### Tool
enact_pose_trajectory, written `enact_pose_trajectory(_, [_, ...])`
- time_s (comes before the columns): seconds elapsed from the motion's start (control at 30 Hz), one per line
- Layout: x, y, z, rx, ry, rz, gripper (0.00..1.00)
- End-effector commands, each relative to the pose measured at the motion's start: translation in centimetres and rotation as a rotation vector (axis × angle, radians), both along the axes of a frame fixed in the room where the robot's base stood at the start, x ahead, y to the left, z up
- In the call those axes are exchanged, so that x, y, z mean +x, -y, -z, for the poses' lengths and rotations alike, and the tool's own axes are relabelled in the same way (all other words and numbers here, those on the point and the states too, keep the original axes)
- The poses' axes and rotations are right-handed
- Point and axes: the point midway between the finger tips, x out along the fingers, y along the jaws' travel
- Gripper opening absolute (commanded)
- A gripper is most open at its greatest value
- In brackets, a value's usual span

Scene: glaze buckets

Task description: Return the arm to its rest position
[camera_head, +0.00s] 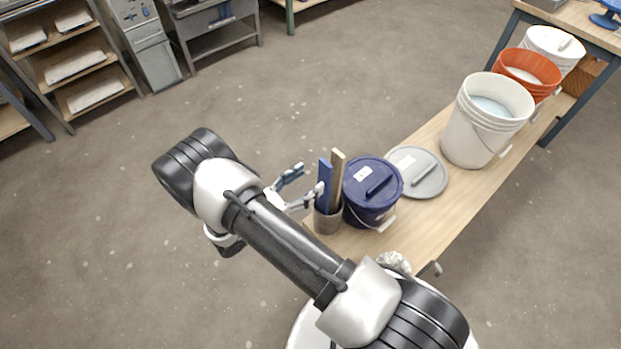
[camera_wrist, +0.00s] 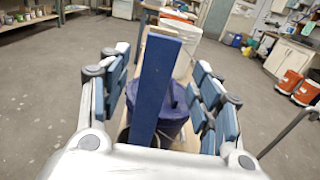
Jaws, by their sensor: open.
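My gripper (camera_head: 304,188) is open at the near left end of the wooden bench. In the head view its fingers are beside a grey cup (camera_head: 327,220) that holds a blue stick (camera_head: 325,185) and a wooden stick (camera_head: 337,180) upright. In the wrist view the blue stick (camera_wrist: 157,85) shows between the two open fingers (camera_wrist: 158,100); I cannot tell if either finger touches it. My arm stretches across the lower middle of the head view, over the floor beside the bench.
A lidded dark blue bucket (camera_head: 372,195) stands right of the cup. A grey lid (camera_head: 417,173) lies behind it. An open white bucket (camera_head: 485,120), an orange bucket (camera_head: 527,72) and another white bucket (camera_head: 553,48) stand farther along the bench (camera_head: 450,215). The floor (camera_head: 270,110) left of the bench is clear.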

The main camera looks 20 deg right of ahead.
Motion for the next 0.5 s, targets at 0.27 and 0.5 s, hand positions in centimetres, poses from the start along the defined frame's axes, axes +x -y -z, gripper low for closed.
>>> enact_pose_trajectory(0.27, [-0.22, -0.58, -0.01, 0.000, 0.000, 0.000, 0.58])
enact_pose_trajectory(0.5, [-0.23, -0.57, -0.01, 0.000, 0.000, 0.000, 0.58])
